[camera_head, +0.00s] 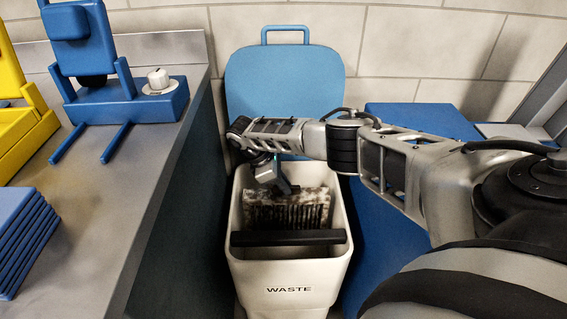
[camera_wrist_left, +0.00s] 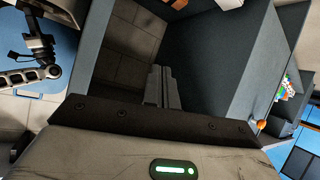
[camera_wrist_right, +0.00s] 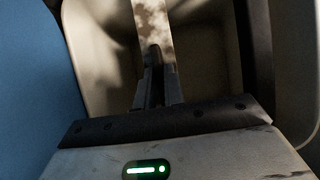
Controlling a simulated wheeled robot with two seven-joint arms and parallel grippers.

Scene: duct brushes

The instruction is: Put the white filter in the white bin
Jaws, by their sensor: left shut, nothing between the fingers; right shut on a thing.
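The white filter (camera_head: 308,214), stained brown and with dark pleats, is upright within the mouth of the white bin (camera_head: 289,268) marked WASTE. My right gripper (camera_head: 282,187) reaches over the bin and is shut on the filter's upper edge. In the right wrist view the filter (camera_wrist_right: 154,18) runs up from the fingertips (camera_wrist_right: 153,62), with the bin's inner wall (camera_wrist_right: 205,45) around it. Whether the filter touches the bin's floor cannot be told. My left gripper (camera_wrist_left: 159,72) is shut and empty, and shows only in the left wrist view.
A dark bar (camera_head: 288,238) crosses the front of the bin's mouth. The blue lid (camera_head: 284,85) stands open behind. A grey counter (camera_head: 105,220) at left carries a blue device (camera_head: 125,103), a yellow frame (camera_head: 22,115) and stacked blue panels (camera_head: 25,240). A blue cabinet (camera_head: 415,125) stands right.

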